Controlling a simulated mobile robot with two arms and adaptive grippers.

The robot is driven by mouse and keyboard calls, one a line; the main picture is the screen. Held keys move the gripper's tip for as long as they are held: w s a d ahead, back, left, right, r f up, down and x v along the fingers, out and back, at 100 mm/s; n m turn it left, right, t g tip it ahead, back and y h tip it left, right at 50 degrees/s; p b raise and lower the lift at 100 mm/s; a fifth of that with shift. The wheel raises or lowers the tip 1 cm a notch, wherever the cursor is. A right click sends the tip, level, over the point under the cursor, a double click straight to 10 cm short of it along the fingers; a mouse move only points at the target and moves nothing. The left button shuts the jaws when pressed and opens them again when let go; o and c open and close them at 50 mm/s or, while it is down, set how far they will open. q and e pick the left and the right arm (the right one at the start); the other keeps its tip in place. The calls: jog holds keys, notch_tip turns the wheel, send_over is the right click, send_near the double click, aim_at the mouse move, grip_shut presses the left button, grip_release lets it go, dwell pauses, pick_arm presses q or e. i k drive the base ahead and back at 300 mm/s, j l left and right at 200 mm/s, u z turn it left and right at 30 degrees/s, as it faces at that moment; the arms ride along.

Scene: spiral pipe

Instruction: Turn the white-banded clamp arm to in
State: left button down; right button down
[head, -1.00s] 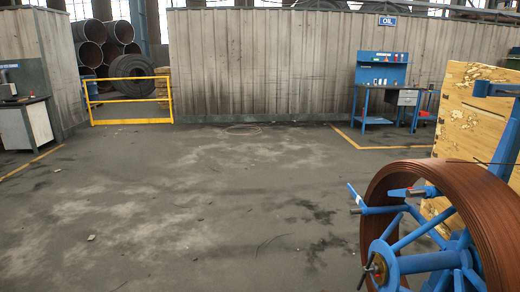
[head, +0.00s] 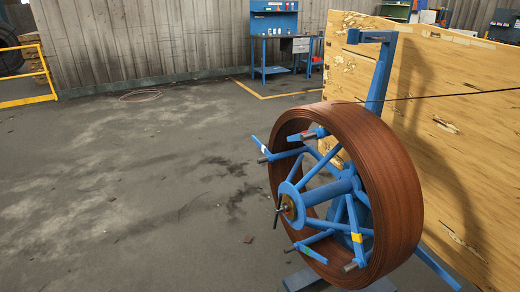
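A large reel with blue spokes (head: 322,192) carries a thick coil of brown pipe (head: 395,190) around it. The white-banded clamp arm (head: 263,148) is at the reel's upper left. It slants from upper left to lower right at its spoke's end and sticks out beyond the coil's near rim. Other clamp arms have different bands: a red-banded one (head: 308,135) at the top, a yellow-banded one (head: 356,236) at lower right and a green-banded one (head: 308,252) at the bottom. Neither of my grippers is in view.
A big wooden panel (head: 455,130) stands behind and right of the reel, with a blue post (head: 381,75) beside the coil. A blue workbench (head: 275,45) is at the back wall, a yellow barrier (head: 30,80) at far left. The concrete floor (head: 130,190) left of the reel is open.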

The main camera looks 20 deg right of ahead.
aim_at(264, 148)
jog(key=i+u, duration=0.1)
jog(key=u, duration=0.15)
jog(key=i+j+z, duration=0.15)
jog(key=i, duration=1.7)
jog(key=i+z, duration=0.2)
jog(key=i, duration=0.85)
jog(key=i+j+z, duration=0.1)
jog(key=i+z, duration=0.15)
jog(key=i, duration=0.85)
